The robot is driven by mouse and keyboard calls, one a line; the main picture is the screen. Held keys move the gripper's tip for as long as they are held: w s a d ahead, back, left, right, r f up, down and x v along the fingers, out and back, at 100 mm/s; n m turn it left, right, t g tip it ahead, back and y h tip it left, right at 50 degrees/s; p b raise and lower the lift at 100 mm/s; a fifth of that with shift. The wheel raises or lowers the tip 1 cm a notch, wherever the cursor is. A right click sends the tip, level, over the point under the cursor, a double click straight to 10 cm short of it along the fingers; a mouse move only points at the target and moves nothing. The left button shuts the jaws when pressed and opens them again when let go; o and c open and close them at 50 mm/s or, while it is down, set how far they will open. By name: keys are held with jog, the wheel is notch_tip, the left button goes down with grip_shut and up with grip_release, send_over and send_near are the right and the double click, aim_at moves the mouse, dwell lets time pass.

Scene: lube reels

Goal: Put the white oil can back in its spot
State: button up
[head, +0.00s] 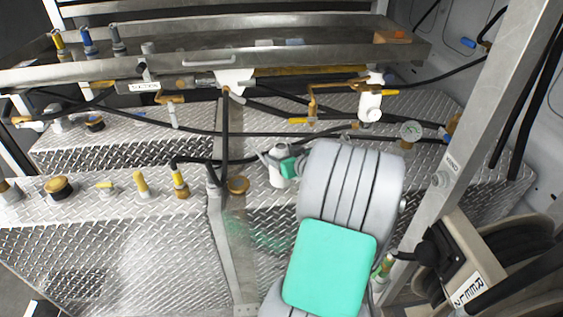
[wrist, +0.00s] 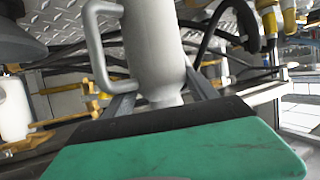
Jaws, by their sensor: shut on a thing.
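The white oil can (head: 277,178) is near the middle of the head view, just left of my arm. It has a curved side handle, clear in the wrist view, where the can's pale body (wrist: 153,45) fills the upper middle. My gripper (head: 288,166) is shut on the can, with one dark finger on each side of it in the wrist view (wrist: 160,92). The can is over or on the diamond-plate ledge (head: 330,148); I cannot tell whether it touches the metal. My arm hides the area right of the can.
Yellow-handled fittings (head: 141,183) stand further left. Black hoses (head: 270,134) cross behind the can. A white fitting (head: 370,103) and a gauge (head: 411,131) are at the back right. A metal post (head: 470,130) and hose reel (head: 465,265) stand right.

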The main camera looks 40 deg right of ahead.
jog(key=f, duration=0.1)
jog(key=w+d+f, duration=0.1)
jog(key=w+f, duration=0.1)
jog(key=shift+w+d+f, duration=0.25)
jog(key=shift+d, duration=0.05)
notch_tip(320, 180, down, 2)
jog(key=shift+f+p, duration=0.25)
jog(key=shift+p, duration=0.7)
jog(key=shift+f+b, duration=0.3)
jog(key=shift+f, duration=0.1)
jog(key=o, duration=1.9)
